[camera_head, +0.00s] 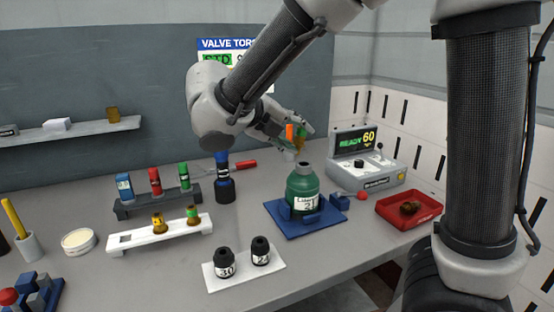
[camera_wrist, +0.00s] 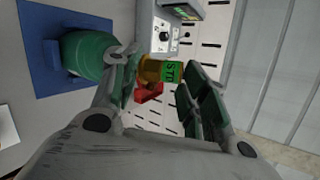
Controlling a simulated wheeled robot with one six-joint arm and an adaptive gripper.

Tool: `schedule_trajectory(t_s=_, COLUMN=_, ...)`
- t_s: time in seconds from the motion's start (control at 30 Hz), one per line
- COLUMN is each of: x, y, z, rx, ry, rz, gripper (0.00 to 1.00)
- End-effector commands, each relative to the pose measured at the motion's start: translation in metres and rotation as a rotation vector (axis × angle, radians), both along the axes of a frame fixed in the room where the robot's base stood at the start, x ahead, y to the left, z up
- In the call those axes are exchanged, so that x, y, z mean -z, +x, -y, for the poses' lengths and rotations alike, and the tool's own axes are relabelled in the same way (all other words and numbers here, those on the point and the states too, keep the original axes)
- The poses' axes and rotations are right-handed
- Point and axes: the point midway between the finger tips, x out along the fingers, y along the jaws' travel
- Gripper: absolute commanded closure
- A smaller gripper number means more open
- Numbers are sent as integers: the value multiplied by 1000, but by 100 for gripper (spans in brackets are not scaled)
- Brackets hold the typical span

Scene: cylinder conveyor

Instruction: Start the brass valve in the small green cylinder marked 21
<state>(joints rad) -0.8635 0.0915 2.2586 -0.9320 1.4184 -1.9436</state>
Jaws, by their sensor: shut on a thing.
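The small green cylinder (camera_head: 303,190) stands upright on a blue base, with a white label reading 21 and a dark neck on top. It also shows in the wrist view (camera_wrist: 88,54), at the upper left. My gripper (camera_head: 299,143) is above the cylinder's neck. In the wrist view it is shut on a brass valve (camera_wrist: 150,70) with a green band marked STD. The valve appears apart from the neck. Its lower end is small and unclear in the head view.
A torque box (camera_head: 366,170) reading READY 60 stands behind right. A red tray (camera_head: 428,208) holds a brown piece. A white rack (camera_head: 160,238) holds two brass valves at left. Two black-topped pieces stand on a white plate (camera_head: 245,284) in front. A blue-black bottle (camera_head: 224,182) stands behind left.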

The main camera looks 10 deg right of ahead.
Motion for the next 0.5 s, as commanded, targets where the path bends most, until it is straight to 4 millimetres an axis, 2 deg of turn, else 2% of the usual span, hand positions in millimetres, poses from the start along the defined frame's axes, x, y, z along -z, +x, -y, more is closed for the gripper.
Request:
schedule_trajectory(t_s=0.1, x=-20, y=3, z=4, rx=-3, ry=-79, rz=32, gripper=100)
schedule_trajectory(t_s=0.2, x=-30, y=3, z=6, rx=9, ry=-153, rz=59, gripper=100)
schedule_trajectory(t_s=0.37, x=-30, y=2, z=7, rx=18, ry=-232, rz=89, gripper=100)
schedule_trajectory(t_s=0.5, x=-22, y=2, z=7, rx=17, ry=-246, rz=95, gripper=100)
